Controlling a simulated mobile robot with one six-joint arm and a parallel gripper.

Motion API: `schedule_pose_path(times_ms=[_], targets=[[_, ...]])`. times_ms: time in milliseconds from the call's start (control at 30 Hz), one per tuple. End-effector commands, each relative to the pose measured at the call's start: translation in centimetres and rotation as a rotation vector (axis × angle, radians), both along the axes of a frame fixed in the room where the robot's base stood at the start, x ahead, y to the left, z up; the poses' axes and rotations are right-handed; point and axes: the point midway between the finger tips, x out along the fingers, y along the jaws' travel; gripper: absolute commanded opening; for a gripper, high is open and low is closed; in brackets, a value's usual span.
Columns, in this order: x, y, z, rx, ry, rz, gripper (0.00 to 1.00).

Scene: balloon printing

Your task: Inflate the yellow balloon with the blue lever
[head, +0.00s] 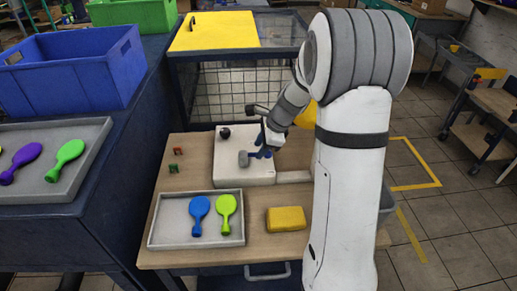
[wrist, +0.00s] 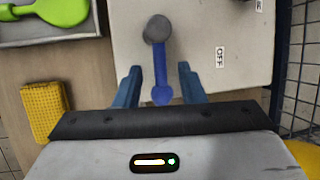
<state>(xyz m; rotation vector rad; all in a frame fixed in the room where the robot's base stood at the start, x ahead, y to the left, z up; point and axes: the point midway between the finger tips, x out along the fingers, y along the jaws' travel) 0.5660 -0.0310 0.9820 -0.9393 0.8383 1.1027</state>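The blue lever (head: 262,154) with a grey round end (head: 243,158) is on top of the white machine box (head: 232,174). In the wrist view the blue lever (wrist: 160,72) runs between the two blue fingers of my gripper (wrist: 159,72). The fingers are open, with a gap on each side of the lever. In the head view my gripper (head: 266,142) is just above the lever, tilted down. An OFF label (wrist: 220,57) is on the box right of the lever. A yellow balloon (head: 307,116) is behind my arm, mostly hidden; a yellow patch shows at the wrist view's lower right.
A grey tray (head: 160,236) with a blue and a green balloon stands at the table's front, beside a yellow sponge (head: 286,219). A black knob (head: 225,132) is on the box. A wire cage (head: 228,95) stands behind. Another balloon tray (head: 95,139) is at left.

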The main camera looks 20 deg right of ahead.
Motion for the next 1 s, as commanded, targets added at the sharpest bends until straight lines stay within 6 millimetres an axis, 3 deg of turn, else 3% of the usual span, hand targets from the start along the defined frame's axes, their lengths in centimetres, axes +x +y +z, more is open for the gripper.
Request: schedule_pose_path(times_ms=[167,467,900,1000], targets=[[0.4,0.6,-1.5,0.0,0.001,0.0,0.36],[0.5,0.7,-1.7,-0.001,-0.001,-0.001,0.36],[0.5,0.7,-1.7,-0.001,0.0,0.0,0.0],[0.5,0.7,-1.7,-0.001,0.0,0.0,0.0]])
